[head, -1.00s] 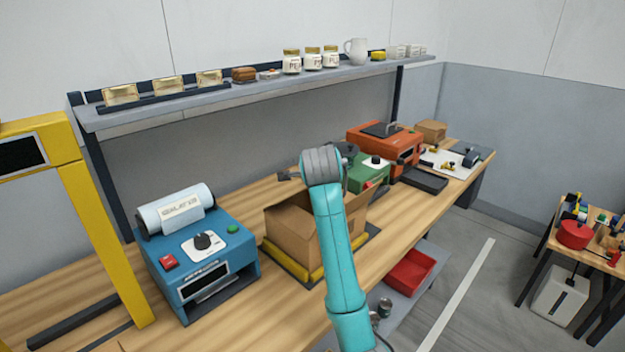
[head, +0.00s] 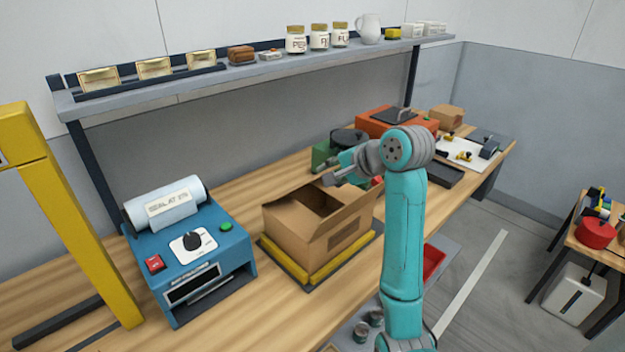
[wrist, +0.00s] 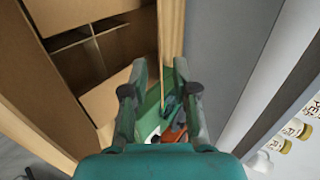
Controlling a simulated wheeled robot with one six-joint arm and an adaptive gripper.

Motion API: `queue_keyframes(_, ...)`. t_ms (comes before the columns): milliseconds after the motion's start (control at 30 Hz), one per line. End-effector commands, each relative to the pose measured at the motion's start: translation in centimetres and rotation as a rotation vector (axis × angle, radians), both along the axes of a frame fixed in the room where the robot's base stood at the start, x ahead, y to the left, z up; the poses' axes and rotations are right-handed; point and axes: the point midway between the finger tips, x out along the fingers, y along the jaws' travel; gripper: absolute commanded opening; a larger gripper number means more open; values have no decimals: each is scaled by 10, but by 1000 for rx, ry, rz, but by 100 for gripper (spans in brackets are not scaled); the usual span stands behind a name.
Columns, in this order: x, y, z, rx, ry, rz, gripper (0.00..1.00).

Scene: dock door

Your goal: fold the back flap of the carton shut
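The open brown carton (head: 335,240) stands on a dark and yellow base on the wooden bench in the head view. Its inside, with dividers (wrist: 72,42), shows at the left of the wrist view. The back flap (wrist: 171,40) appears in the wrist view as a thin upright tan strip, nearly edge-on. My gripper (head: 328,180) is at the carton's back edge in the head view. In the wrist view my gripper (wrist: 165,85) has its fingers apart, with the strip's lower end between them. I cannot tell whether either finger touches it.
A blue sealing machine (head: 195,250) stands left of the carton. A green machine (head: 335,150) and an orange machine (head: 395,120) stand behind it to the right. A shelf (head: 240,75) with jars runs above the bench. Bare bench (head: 290,310) lies in front.

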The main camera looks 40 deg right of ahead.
Motion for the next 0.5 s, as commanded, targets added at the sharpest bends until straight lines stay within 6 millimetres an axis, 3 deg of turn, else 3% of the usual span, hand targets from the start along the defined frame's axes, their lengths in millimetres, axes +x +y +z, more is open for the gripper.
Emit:
queue_keyframes(200,32,2,-26,3,3,0,28)
queue_keyframes(500,59,2,-46,1,0,-1,28)
